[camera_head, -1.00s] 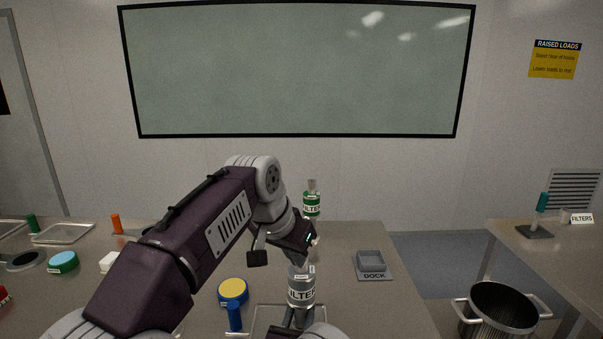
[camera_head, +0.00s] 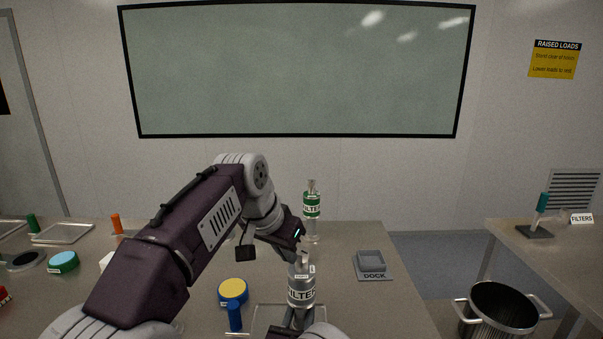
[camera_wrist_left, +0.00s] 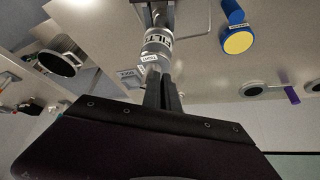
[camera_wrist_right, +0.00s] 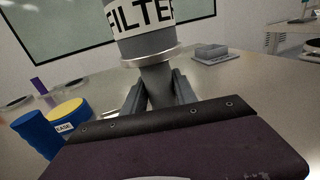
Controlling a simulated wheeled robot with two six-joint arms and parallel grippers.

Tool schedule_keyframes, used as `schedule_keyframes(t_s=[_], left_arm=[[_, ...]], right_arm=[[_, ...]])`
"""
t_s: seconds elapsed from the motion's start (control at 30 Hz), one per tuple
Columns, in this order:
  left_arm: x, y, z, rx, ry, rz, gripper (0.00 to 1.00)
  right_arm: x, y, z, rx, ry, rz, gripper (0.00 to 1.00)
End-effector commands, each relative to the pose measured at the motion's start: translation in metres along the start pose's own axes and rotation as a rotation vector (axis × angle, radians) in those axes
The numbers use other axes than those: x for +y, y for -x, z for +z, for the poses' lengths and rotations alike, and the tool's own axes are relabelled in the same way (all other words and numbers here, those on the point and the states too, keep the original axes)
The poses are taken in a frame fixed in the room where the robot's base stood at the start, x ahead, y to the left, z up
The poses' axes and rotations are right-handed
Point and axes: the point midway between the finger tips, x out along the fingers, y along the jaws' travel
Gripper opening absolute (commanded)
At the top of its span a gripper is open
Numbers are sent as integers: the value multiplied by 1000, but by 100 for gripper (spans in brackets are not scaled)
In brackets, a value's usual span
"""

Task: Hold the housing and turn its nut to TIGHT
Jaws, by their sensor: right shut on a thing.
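The silver housing (camera_head: 301,291) with a FILTER label stands upright at the front middle of the table in the head view. It also shows in the left wrist view (camera_wrist_left: 157,42) and large in the right wrist view (camera_wrist_right: 145,42). My right gripper (camera_wrist_right: 158,92) is shut on its grey lower neck. Small white tags (camera_wrist_left: 148,57) sit near its top; their words are too small to read surely. My left gripper (camera_wrist_left: 162,78) is at the housing's top end, fingers close together. The nut is mostly hidden there, and I cannot tell whether the fingers touch it.
A green-labelled filter bottle (camera_head: 312,207) stands behind the housing. A grey dock (camera_head: 372,262) lies to the right. A blue-handled tool with a yellow disc (camera_head: 233,291) lies to the left. A steel pot (camera_head: 497,312) stands beyond the table's right edge.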

Motion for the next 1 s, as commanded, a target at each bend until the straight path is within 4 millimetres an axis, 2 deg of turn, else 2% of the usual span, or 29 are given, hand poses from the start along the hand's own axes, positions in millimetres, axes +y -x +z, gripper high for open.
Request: schedule_keyframes(t_s=[0.53, 0.83, 1.0], left_arm=[[-3, 5, 5, 3, 0, -2, 0], [-3, 42, -17, 6, -1, -1, 0], [-3, 55, -22, 3, 0, -1, 0]], right_arm=[[0, 0, 0, -1, 0, 0, 0], [0, 0, 0, 0, 0, 0, 0], [0, 0, 0, 0, 0, 0, 0]])
